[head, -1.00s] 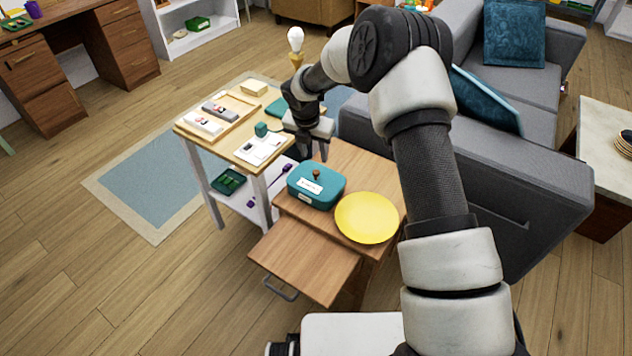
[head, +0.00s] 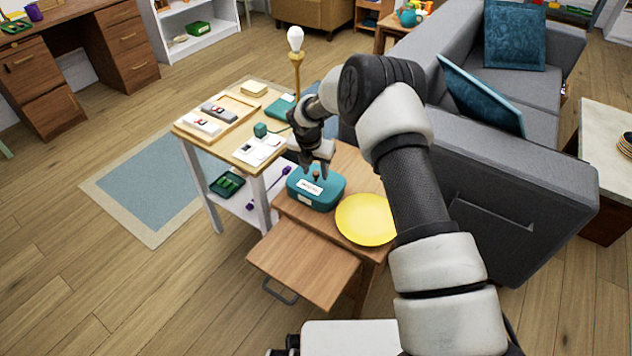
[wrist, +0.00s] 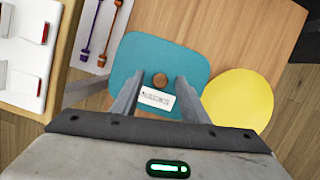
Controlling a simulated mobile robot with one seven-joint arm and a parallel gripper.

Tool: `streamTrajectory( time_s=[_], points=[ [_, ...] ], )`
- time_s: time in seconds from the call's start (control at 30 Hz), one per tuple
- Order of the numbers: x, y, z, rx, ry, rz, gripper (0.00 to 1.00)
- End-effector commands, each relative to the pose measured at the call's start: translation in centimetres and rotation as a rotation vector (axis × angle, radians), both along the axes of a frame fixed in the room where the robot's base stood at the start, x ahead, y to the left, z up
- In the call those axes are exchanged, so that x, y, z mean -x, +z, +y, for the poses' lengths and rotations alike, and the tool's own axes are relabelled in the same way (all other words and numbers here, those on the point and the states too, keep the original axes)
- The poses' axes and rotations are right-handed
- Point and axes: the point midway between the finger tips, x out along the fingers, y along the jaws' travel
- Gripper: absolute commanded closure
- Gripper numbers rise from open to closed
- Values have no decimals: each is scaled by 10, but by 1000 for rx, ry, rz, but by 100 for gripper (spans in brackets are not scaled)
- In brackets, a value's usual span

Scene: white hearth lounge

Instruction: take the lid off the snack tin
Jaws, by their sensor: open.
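The snack tin (head: 315,195) is a teal rounded box with a white label, standing on a small wooden side table (head: 290,214). Its lid (wrist: 182,62) is on and has a small brown round knob (wrist: 160,80) in the middle, which also shows in the head view (head: 316,176). My gripper (head: 317,174) is right over the lid, pointing down, with its fingers open. In the wrist view the fingers (wrist: 158,98) are spread on either side of the knob's line, and the knob shows just beyond them. I cannot tell whether the fingertips are level with the knob.
A yellow plate (head: 365,220) lies right of the tin. A pulled-out wooden board with a handle (head: 305,268) juts out in front. A taller table (head: 222,145) with trays and small boxes stands at the left. A grey sofa (head: 500,190) stands at the right.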

Motion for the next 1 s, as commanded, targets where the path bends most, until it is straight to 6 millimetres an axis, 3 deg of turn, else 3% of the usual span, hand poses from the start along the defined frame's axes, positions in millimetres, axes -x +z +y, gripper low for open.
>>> streamTrajectory(
  time_s=[0.03,0.27,0.67,1.0],
  points=[
    [0,0,0,0,0,0,61],
    [0,0,0,1,0,1,100],
    [0,7,0,0,-1,-1,100],
    [0,72,0,0,-1,-2,100]
  ],
)
